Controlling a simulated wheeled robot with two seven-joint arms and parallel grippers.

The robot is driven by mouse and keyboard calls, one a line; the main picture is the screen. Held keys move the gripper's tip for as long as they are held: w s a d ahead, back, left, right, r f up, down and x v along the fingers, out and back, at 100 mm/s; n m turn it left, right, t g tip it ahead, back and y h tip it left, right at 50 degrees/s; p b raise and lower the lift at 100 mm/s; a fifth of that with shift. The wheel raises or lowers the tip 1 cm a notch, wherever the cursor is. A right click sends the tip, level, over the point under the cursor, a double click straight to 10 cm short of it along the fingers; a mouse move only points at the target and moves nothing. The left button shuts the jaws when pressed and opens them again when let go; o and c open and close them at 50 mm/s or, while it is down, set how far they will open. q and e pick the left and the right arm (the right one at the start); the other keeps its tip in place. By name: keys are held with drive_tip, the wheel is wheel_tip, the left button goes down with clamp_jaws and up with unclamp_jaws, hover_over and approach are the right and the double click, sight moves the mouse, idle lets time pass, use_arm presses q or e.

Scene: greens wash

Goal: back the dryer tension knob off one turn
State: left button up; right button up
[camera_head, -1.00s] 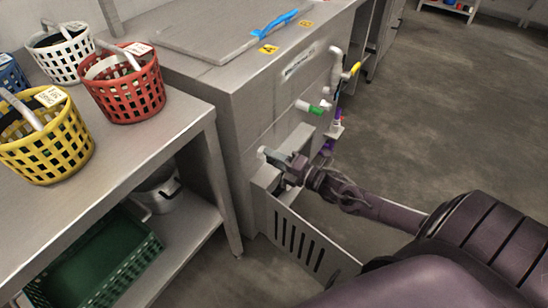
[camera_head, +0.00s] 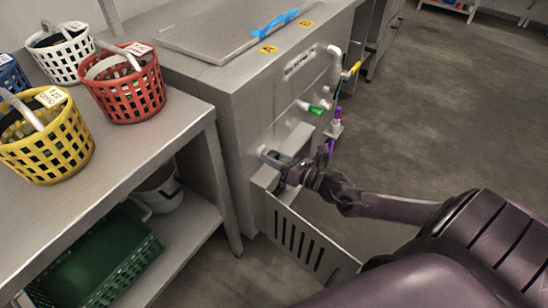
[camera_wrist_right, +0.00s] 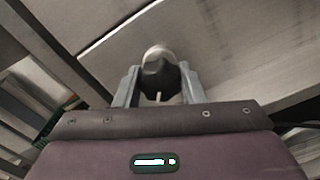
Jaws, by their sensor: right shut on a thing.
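The dryer tension knob (camera_wrist_right: 160,78) is dark with a pale pointer line and a pale round part behind it. It sits on the side of the steel unit (camera_head: 240,130). My right gripper (camera_wrist_right: 160,90) has one finger on each side of the knob and is shut on it. In the head view, my right gripper (camera_head: 272,158) reaches the unit's side from the right, and its fingers hide most of the knob. My left gripper is not in view.
A slotted panel (camera_head: 300,245) hangs out below my right gripper. A pipe with a yellow handle (camera_head: 355,68) and a green-tipped fitting (camera_head: 316,110) stick out beyond it. A steel table with baskets, including a red one (camera_head: 125,90), stands left.

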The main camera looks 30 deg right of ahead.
drive_tip(key=shift+n, duration=0.7)
drive_tip(key=o, duration=1)
drive_tip(key=shift+s+d, duration=0.15)
drive_tip(key=shift+s, duration=0.15)
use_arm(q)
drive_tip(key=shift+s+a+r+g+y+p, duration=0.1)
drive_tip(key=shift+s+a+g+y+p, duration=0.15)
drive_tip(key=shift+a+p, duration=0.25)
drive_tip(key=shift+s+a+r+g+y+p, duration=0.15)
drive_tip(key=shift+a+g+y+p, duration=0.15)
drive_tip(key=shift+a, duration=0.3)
use_arm(e)
drive_tip(key=shift+n, duration=0.3)
drive_tip(key=v, duration=0.7)
